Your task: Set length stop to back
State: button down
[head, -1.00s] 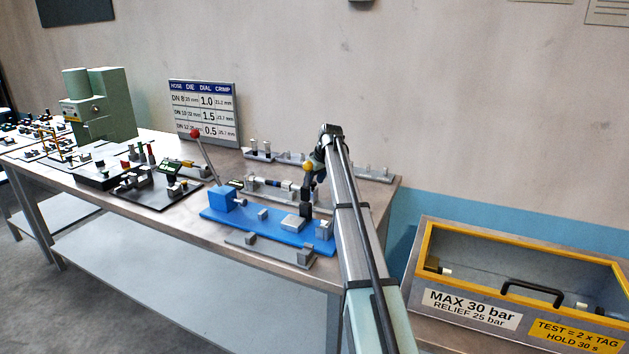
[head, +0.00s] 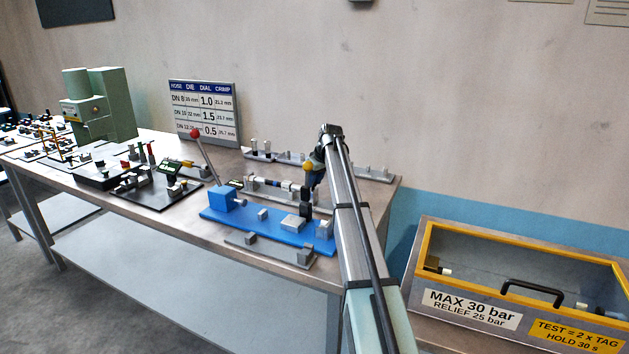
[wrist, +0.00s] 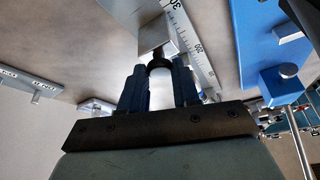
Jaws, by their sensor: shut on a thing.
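In the wrist view the two blue fingers of my gripper (wrist: 160,88) are shut on a dark round knob (wrist: 160,66). Whether the knob joins the block is hard to tell. In the head view my gripper (head: 309,190) is low over the rail behind the blue bench fixture (head: 265,225). The stop is too small and covered to make out there.
The blue fixture carries a lever with a red ball (head: 195,133) at its left. A grey rack with pegs (head: 372,170) stands at the back of the bench. A yellow-rimmed test box (head: 520,285) stands at the right.

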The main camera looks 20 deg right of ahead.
jog(key=shift+s+d, duration=0.1)
jog(key=s+d, duration=1.2)
jog(key=shift+s+d, duration=0.15)
jog(key=c, duration=1.2)
grip_release()
jog(key=o, duration=0.4)
jog(key=shift+r, duration=0.1)
jog(key=v, duration=1.3)
jog(key=shift+s+r, duration=0.2)
